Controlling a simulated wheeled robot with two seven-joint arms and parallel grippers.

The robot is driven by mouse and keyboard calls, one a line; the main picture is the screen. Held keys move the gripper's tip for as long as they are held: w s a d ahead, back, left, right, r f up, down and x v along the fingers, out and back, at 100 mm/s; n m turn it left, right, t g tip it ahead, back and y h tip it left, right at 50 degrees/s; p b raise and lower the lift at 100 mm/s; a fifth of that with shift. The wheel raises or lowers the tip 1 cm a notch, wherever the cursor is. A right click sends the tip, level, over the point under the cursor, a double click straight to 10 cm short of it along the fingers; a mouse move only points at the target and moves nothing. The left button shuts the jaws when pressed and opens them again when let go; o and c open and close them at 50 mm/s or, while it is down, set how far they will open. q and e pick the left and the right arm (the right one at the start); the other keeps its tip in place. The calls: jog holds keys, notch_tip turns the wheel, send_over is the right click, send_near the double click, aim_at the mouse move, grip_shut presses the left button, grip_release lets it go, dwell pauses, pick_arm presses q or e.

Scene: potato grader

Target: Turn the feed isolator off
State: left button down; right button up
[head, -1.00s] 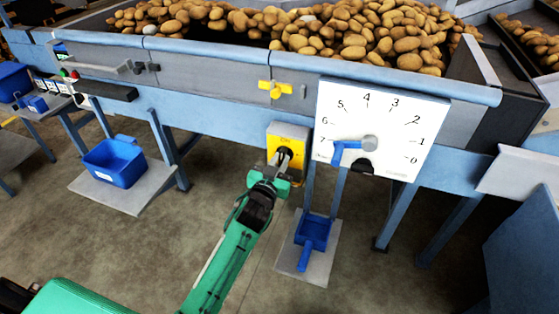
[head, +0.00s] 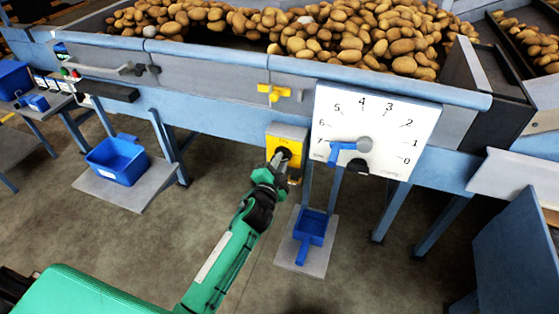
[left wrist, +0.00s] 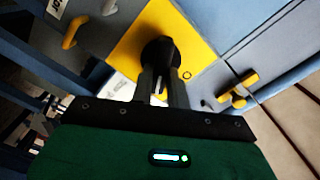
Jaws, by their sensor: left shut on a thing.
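The feed isolator is a yellow plate (head: 289,134) with a dark rotary knob, mounted on the front of the blue grader frame, left of the white dial. In the left wrist view the yellow plate (left wrist: 200,42) appears tilted, and the black knob (left wrist: 158,52) stands out from it. A small round mark shows on the plate beside the knob. My left gripper (head: 279,160) is at the knob, and its dark fingers (left wrist: 162,88) are shut on it. The fingers hide part of the knob, so its exact setting is unclear. My right gripper is not in view.
A white dial board (head: 400,111) with a blue pointer (head: 340,148) stands close right of the isolator. A blue tray (head: 310,227) is below, and a blue bin (head: 118,160) is at left. Potatoes fill the hopper above.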

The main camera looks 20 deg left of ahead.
pick_arm(q)
jog(key=shift+d+f+m+p, duration=0.15)
jog(key=shift+m+p, duration=0.25)
jog(key=shift+m, duration=2.8)
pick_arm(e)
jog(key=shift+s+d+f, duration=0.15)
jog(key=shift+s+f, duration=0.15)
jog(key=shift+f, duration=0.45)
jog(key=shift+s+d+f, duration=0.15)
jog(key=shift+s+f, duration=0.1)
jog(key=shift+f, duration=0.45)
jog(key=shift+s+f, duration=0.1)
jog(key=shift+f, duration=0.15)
pick_arm(q)
jog(key=c, duration=1.4)
grip_release()
jog(key=shift+o, duration=0.2)
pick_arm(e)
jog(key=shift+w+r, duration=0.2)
pick_arm(q)
jog(key=shift+f, duration=0.1)
